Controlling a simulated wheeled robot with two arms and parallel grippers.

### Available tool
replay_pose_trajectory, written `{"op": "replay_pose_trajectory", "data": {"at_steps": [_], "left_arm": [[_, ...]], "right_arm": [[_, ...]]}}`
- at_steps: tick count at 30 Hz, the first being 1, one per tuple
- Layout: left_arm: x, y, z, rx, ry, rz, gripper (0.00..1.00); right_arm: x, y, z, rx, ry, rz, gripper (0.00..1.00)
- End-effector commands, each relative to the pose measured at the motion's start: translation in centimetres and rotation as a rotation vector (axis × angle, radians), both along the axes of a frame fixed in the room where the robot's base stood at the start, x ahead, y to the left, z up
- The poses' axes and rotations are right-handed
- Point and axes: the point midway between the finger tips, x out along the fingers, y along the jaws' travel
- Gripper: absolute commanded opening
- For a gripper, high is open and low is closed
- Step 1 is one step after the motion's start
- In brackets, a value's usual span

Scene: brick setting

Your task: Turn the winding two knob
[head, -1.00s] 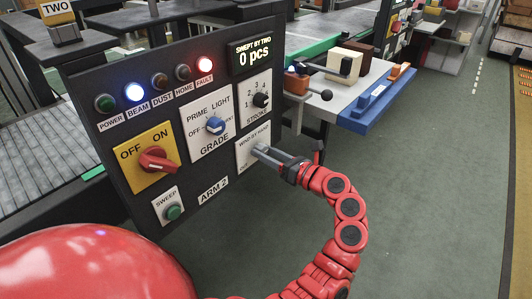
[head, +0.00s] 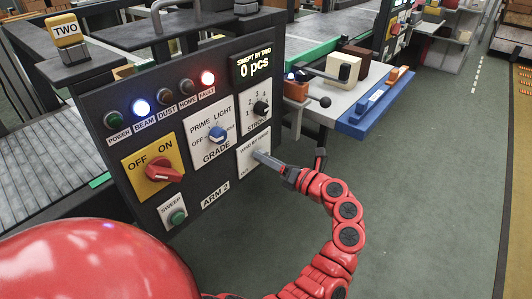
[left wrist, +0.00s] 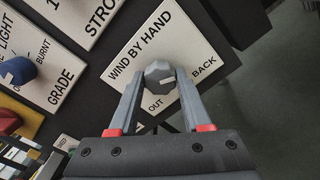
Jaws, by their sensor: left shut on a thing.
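The winding knob (left wrist: 158,72) is a grey faceted knob on the white WIND BY HAND plate (left wrist: 135,45), with OUT and BACK lettered below it. A short white mark on the knob points right, towards BACK. My left gripper (left wrist: 159,78) has one finger on each side of the knob and is shut on it. In the head view the same plate (head: 247,158) is at the lower right of the dark panel, and my left gripper (head: 264,159) reaches it from the right, with the knob hidden by the fingers. My right gripper is not in view.
The dark panel carries a GRADE knob (head: 216,134), a STROKE knob (head: 261,108), a red OFF/ON switch (head: 164,170) and a green SWEEP button (head: 177,217). The red FAULT lamp (head: 208,78) is lit. The display reads 0 pcs. Open floor lies to the right.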

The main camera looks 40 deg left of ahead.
Motion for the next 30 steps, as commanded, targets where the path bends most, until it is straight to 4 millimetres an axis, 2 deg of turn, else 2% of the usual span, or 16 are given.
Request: {"op": "replay_pose_trajectory", "data": {"at_steps": [1,30], "left_arm": [[0.0,0.1,0.4,0.001,0.046,0.001,0.0],[0.1,0.0,0.4,0.076,0.96,-0.002,0.0]], "right_arm": [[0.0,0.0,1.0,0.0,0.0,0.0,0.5],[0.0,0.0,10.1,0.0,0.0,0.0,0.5]]}}
